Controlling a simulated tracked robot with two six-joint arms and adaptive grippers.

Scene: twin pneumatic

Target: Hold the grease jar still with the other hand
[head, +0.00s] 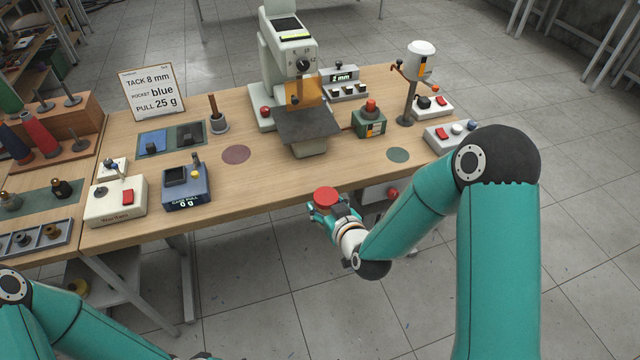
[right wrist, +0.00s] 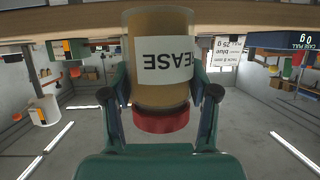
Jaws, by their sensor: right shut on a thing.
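The grease jar (right wrist: 160,85) is an amber jar with a white label reading GREASE and a red lid. It appears upside down in the right wrist view, between my right gripper's two fingers (right wrist: 160,97). In the head view only its red lid (head: 326,196) shows clearly. My right gripper (head: 328,208) is shut on the jar, just off the table's front edge. My left arm enters at the bottom left of the head view, and its gripper is not in view.
The wooden table (head: 255,185) has a free strip at its front middle. A blue gauge (head: 186,188) reading 0 g and a cream switch box (head: 116,205) stand at left. A grey press (head: 285,60) stands at the back. A green box (head: 369,122) and switch boxes stand at right.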

